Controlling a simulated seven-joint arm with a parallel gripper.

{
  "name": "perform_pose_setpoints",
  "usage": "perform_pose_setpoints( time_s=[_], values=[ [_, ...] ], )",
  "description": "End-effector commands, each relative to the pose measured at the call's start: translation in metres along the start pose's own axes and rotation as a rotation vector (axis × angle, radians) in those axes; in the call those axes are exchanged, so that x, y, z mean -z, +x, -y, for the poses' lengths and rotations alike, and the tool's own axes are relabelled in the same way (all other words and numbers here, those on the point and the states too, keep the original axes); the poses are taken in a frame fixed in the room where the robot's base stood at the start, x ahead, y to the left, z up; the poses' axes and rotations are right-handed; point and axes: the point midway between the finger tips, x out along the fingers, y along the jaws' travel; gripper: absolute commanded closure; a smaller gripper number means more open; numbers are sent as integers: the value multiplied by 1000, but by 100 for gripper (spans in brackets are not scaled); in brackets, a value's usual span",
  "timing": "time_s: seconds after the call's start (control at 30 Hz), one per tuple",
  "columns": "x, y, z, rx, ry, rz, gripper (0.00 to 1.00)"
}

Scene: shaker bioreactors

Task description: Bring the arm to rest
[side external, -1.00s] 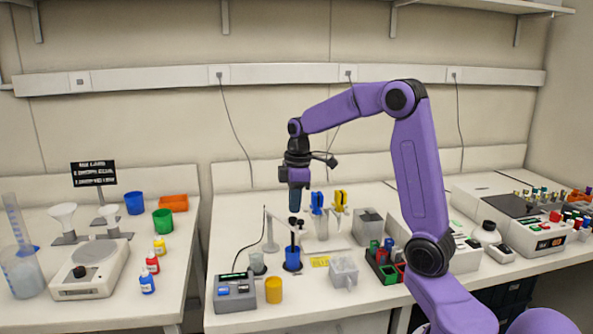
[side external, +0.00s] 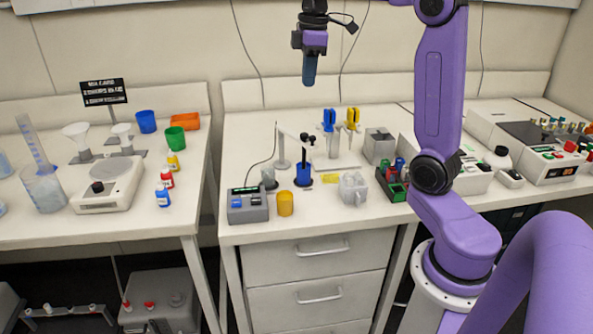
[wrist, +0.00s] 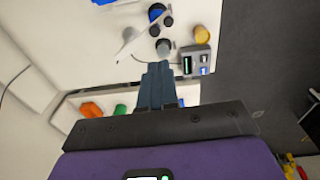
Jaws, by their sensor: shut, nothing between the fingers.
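My gripper (side external: 309,72) hangs pointing down, high above the middle bench in the side external view. Its dark fingers are together with nothing between them. In the wrist view the shut fingers (wrist: 158,86) show at the centre, with the bench far below. My purple arm reaches in from the right, and its upper part runs out of the top of the side external view.
Below are a grey meter box (side external: 248,206), a yellow cup (side external: 286,204), a blue holder (side external: 303,176) and a blue clip (side external: 329,120). A green rack (side external: 392,186) stands by my arm. The air around my gripper is clear.

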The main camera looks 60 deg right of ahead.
Motion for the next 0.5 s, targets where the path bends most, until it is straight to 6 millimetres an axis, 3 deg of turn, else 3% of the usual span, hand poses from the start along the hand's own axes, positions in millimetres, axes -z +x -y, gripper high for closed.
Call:
perform_pose_setpoints(
  time_s=[0.17, 0.3, 0.5],
  values=[
    [27, 17, 46, 13, -46, 0, 100],
    [44, 35, 97, 23, -83, 2, 100],
    [49, 60, 170, 36, -135, 6, 100]
  ],
)
